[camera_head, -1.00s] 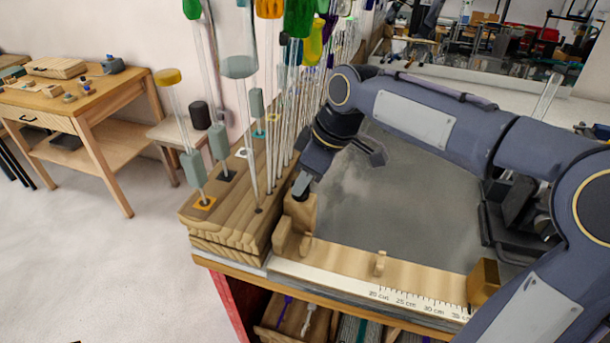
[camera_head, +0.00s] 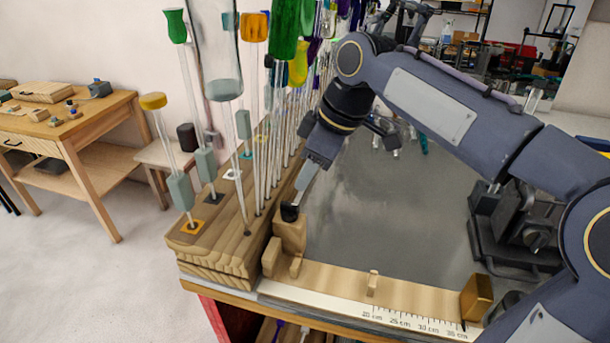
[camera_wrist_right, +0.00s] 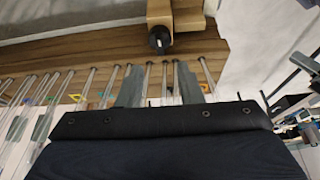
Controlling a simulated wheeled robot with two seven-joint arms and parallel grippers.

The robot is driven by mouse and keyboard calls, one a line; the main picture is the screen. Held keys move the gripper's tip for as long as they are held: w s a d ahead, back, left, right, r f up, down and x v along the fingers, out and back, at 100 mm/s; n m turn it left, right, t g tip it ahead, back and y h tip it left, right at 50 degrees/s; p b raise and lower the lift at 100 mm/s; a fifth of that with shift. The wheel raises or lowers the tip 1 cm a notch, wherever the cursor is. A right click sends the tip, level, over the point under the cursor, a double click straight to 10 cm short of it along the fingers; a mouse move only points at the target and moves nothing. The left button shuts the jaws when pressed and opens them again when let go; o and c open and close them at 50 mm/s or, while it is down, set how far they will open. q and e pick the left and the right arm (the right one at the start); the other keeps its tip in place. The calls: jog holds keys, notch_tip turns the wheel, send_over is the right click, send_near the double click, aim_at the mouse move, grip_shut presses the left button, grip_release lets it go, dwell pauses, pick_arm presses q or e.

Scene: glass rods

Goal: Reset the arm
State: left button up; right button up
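My right arm (camera_head: 430,105) comes in from the right and bends down at the wrist over the bench's left part. My right gripper (camera_head: 304,188) points down, just above a small wooden block (camera_head: 290,232) with a dark knob (camera_head: 290,212) on top. In the right wrist view, two grey fingers of the right gripper (camera_wrist_right: 160,82) stand apart with no held object visible between them; thin rods show behind. The knob also shows there (camera_wrist_right: 160,38), beyond the fingertips. My left gripper is in neither view.
A wooden rack (camera_head: 215,245) holds several upright glass rods with coloured tops, close to the left of my right gripper. A wooden ruler strip (camera_head: 335,285) lies along the front edge. The grey bench top (camera_head: 385,220) is mostly clear. A side table (camera_head: 75,130) stands left.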

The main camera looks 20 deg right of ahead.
dwell(0.3)
jog(key=s+d+f+m+t, duration=0.1)
jog(key=s+f+m, duration=0.3)
jog(key=s, duration=0.3)
jog(key=s+d+f+m+t, duration=0.1)
jog(key=s+d+f+m, duration=0.1)
jog(key=s+f+m, duration=0.2)
jog(key=s+d+f+m+t, duration=0.1)
jog(key=s+f+m, duration=0.3)
jog(key=s+f, duration=0.4)
jog(key=shift+s+d+f+m, duration=0.1)
jog(key=shift+s+m, duration=0.1)
jog(key=shift+s, duration=0.3)
jog(key=shift+s+d+f+m, duration=0.1)
jog(key=shift+s+m, duration=0.1)
jog(key=shift+s, duration=0.25)
